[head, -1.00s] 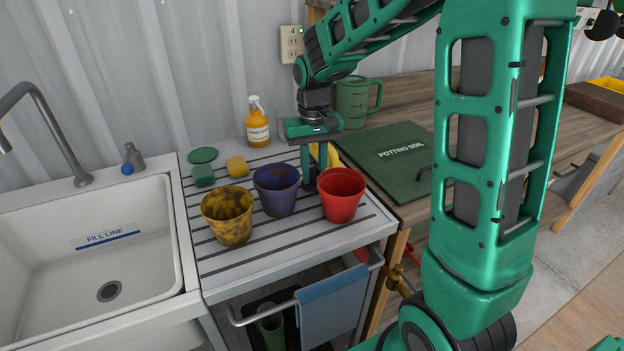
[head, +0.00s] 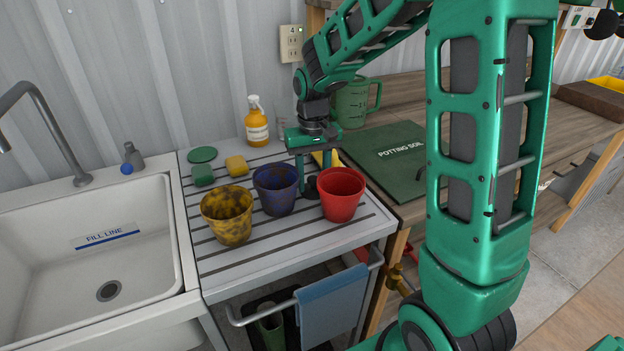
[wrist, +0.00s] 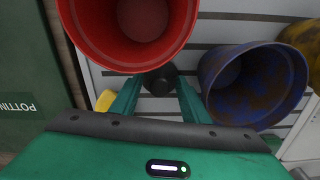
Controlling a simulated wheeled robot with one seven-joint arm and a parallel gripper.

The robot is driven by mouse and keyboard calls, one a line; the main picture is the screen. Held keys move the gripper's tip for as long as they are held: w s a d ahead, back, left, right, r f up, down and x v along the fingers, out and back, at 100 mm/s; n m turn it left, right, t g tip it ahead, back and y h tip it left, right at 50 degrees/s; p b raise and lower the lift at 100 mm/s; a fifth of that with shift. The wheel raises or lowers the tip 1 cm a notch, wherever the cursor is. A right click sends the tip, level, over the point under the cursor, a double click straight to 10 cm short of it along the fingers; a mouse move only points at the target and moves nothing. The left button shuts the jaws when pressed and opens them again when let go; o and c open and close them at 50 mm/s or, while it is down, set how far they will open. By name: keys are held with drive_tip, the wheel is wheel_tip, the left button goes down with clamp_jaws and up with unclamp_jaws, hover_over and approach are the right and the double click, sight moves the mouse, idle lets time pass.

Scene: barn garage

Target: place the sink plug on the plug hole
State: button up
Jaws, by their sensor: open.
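The dark sink plug (head: 311,187) stands on the white slatted drainboard (head: 240,268), behind and between the blue and red pots. In the wrist view the plug (wrist: 160,80) appears between the tips of my fingers, with gaps on both sides. My gripper (head: 313,178) points down over it, open, one finger on each side; it also shows in the wrist view (wrist: 159,86). Whether the fingers are level with the plug is hard to tell. The plug hole (head: 108,291) is a dark round drain in the white sink (head: 60,262) at the left, uncovered.
The red pot (head: 341,196) and blue pot (head: 275,190) stand close to my fingers. A yellow pot (head: 228,216), sponges (head: 236,165), a spray bottle (head: 257,122) and a green jug (head: 352,103) are nearby. The tap (head: 50,125) arches over the sink's back.

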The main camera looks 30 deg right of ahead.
sight(313, 179)
wheel_tip(313, 179, up, 12)
idle(0.5)
